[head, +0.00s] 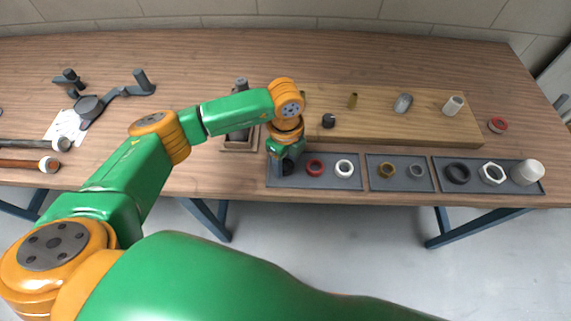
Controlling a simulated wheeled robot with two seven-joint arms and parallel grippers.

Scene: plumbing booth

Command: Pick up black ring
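My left gripper (286,168) points down over the left end of the left grey tray (305,184). Its fingers are dark and small here, so I cannot tell whether they are open or shut. Something dark shows at the fingertips, but I cannot separate a ring from the fingers. A thick black ring (457,173) lies in the right grey tray (500,188), well to the right of my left gripper. My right gripper is not in view.
A red ring (315,167) and a white ring (344,168) lie beside my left gripper. The middle tray (400,186) holds a brass ring (387,170) and a grey ring (416,171). A wooden board (390,124) with fittings stands behind. A white hex nut (492,173) neighbours the black ring.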

